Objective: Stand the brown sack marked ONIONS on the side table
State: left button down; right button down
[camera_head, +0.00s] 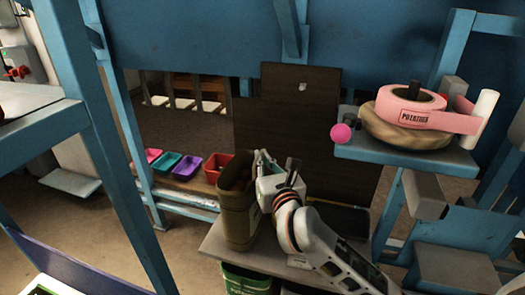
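A tall brown sack (236,212) stands upright at the left part of a grey side table (218,240), its base seeming to rest on the top. Its upper end is darker and looks open or folded. I cannot read any marking on the sack from here. My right gripper (266,168) comes in from the lower right and is against or very close to the sack's upper right side. Its fingertips are partly hidden, so I cannot tell whether they grip the sack. My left gripper is not in view.
A dark board (325,130) stands behind the table. Green bins (244,283) sit below it. Small coloured trays (166,163) lie on a low shelf to the left. A blue post (112,150) rises at left. A pink tape roll (405,106) lies on a raised shelf at right.

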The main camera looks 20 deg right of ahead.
jog(key=shift+r, duration=0.15)
jog(key=c, duration=2.5)
grip_release()
jog(key=shift+f, duration=0.45)
jog(key=shift+c, duration=0.2)
jog(key=shift+o, duration=1.3)
